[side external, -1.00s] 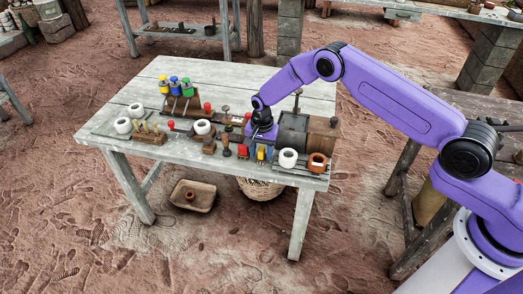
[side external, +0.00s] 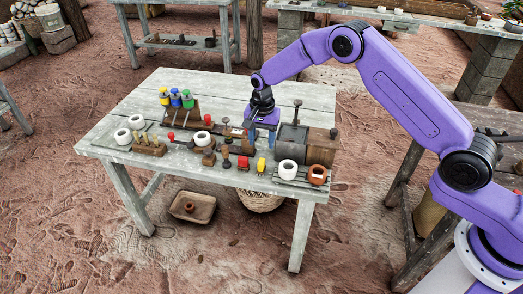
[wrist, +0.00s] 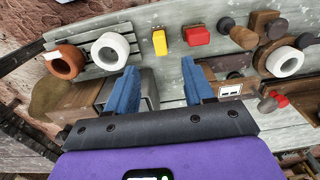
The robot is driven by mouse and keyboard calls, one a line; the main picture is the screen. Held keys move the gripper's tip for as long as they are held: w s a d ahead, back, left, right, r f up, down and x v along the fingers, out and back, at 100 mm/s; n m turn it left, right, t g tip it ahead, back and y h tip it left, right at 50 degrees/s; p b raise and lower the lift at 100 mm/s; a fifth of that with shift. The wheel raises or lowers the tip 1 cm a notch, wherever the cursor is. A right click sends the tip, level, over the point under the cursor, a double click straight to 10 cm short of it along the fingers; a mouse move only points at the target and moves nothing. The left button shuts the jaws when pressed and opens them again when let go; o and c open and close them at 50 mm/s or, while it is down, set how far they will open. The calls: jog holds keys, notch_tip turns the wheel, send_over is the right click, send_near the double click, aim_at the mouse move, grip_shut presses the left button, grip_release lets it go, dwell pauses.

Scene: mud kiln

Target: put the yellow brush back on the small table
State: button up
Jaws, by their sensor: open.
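The yellow brush (side external: 261,166) stands on the weathered wooden table (side external: 135,92), near its front edge, between a red block and a white cup. In the wrist view the yellow brush (wrist: 160,42) shows beyond my fingertips, apart from them. My gripper (side external: 250,131) is behind the brush, over the table. In the wrist view my gripper (wrist: 160,78) has its two blue fingers spread, with nothing between them.
The red block (wrist: 197,36) is right beside the brush in the wrist view. White cup (wrist: 110,50) and brown pot (wrist: 64,61) sit on a slatted rack. A dark metal box (side external: 291,136) stands close to my gripper. The table's back part is clear.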

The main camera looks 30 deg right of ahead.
jog(key=s+a+r+n, duration=0.2)
jog(key=s+r+n, duration=0.7)
jog(key=s+r, duration=0.65)
jog(key=s+d+n, duration=0.4)
jog(key=s, duration=0.5)
jog(key=s+d+r+n, duration=0.1)
jog(key=s+d+n, duration=0.3)
jog(key=s, duration=0.5)
jog(key=s+d+r+n, duration=0.1)
jog(key=s+d+n, duration=0.3)
jog(key=s, duration=0.5)
jog(key=shift+s+d+r+n, duration=0.25)
jog(key=shift+s+d+n, duration=0.05)
jog(key=shift+d, duration=0.25)
